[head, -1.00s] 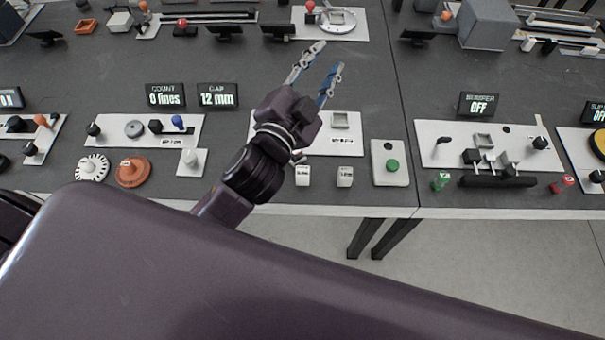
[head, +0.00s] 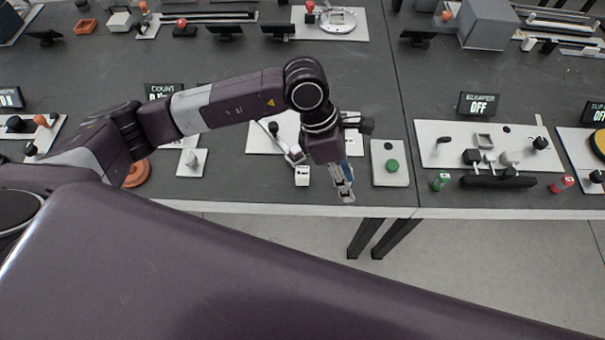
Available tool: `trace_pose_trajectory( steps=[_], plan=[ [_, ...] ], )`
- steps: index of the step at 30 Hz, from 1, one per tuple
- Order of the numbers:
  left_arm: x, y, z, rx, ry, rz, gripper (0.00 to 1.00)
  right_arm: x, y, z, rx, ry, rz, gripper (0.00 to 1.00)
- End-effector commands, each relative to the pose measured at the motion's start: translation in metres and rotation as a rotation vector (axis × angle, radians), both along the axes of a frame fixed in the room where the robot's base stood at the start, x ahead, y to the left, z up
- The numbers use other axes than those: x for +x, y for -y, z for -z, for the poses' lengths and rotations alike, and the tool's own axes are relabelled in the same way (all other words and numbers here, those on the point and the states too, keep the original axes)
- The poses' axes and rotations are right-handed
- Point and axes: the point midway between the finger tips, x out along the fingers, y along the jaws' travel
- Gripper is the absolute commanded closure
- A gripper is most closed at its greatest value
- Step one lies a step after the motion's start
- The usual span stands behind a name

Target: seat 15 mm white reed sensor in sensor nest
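My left gripper (head: 344,191) points down at the table's front edge, where one of two small white blocks stood. That block is now hidden behind the fingers. Whether they are open or around it cannot be told. The other white block (head: 302,176) stands just left of the gripper, with small dark marking too blurred to read. The white station plate (head: 262,138) lies behind, partly covered by my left arm. Its square grey nest is largely hidden by my wrist. A lever with a black knob (head: 272,127) shows on the plate. My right gripper is not in view.
A white plate with a green button (head: 392,166) stands close right of the gripper. A bumper station plate (head: 435,155) is further right. A small plate with a white peg (head: 190,160) and an orange disc (head: 136,174) are to the left. The table edge is close in front.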

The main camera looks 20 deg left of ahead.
Motion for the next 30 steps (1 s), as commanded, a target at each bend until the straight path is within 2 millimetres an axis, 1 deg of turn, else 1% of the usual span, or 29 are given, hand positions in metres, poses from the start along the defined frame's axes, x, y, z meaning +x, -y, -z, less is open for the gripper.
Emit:
trace_pose_trajectory(
  steps=[1,3,6,9,11,17,23,24,27,30],
  plan=[
    [0.013,-0.028,0.006,0.104,0.031,0.004,0.7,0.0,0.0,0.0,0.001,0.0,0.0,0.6],
    [0.027,-0.063,0.01,0.229,0.059,0.005,0.7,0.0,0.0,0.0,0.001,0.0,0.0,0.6],
    [0.038,-0.096,0.011,0.346,0.081,0.004,0.7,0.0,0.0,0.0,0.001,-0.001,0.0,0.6],
    [0.043,-0.111,0.013,0.401,0.088,-0.001,0.7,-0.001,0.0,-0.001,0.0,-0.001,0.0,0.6],
    [0.043,-0.115,0.017,0.413,0.089,-0.002,0.7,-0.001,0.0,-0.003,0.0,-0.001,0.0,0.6],
    [0.043,-0.114,0.038,0.412,0.086,-0.001,0.7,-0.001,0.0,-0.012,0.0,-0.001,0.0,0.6],
    [0.043,-0.113,0.063,0.411,0.085,-0.001,0.7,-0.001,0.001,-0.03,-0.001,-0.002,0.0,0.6],
    [0.044,-0.114,0.07,0.411,0.085,-0.002,0.7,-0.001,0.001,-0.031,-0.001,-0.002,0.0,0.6],
    [0.044,-0.113,0.082,0.408,0.086,-0.002,0.7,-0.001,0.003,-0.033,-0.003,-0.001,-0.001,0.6],
    [0.045,-0.113,0.087,0.406,0.089,-0.001,0.7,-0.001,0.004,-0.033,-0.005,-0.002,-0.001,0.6]
  ],
)
